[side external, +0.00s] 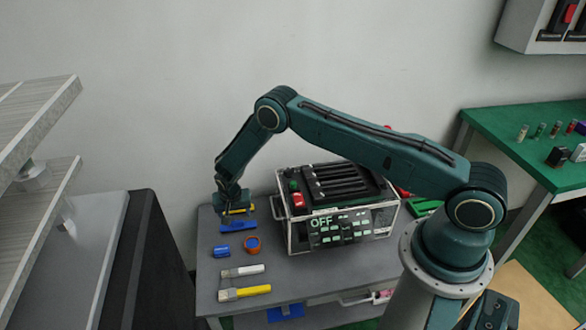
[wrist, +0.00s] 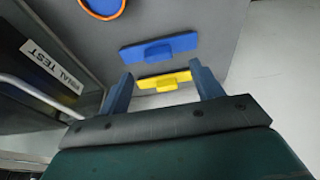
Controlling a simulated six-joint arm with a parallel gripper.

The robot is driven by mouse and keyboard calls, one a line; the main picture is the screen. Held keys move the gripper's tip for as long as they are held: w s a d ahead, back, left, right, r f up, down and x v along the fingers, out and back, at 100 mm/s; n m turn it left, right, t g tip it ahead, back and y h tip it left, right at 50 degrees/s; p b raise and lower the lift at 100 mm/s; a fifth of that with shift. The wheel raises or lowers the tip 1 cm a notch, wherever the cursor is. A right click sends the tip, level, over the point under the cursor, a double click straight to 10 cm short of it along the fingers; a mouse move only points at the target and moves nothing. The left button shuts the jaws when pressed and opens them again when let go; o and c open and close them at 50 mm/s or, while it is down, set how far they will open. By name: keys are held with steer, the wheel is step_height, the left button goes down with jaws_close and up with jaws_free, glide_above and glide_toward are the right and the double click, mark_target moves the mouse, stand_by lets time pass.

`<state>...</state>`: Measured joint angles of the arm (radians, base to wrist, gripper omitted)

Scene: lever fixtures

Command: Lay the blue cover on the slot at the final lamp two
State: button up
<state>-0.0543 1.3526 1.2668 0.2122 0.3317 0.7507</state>
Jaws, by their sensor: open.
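The blue cover (side external: 238,227) is a flat strip with a raised grip, lying on the grey table left of the fixture box. It also shows in the wrist view (wrist: 160,47), beyond my fingertips. A similar yellow cover (wrist: 164,81) lies behind it and shows between my fingers. My gripper (wrist: 161,72) is open and empty, pointing down above these covers; the side external view (side external: 230,207) shows it at the covers too. The fixture box (side external: 345,215) has dark parallel bars on top and a front panel reading OFF. I cannot tell which slot belongs to lamp two.
A blue cylinder (side external: 221,251), an orange-rimmed ring (side external: 252,244) and two handled tools, one white (side external: 243,271) and one yellow (side external: 245,292), lie on the table's front left. The box has red and green buttons at its left. A black cabinet (side external: 150,250) stands left of the table.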

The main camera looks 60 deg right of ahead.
mark_target(237, 221)
steer(key=shift+f, duration=0.1)
steer(key=shift+x, duration=2.5)
steer(key=shift+d, duration=0.1)
steer(key=c, duration=1)
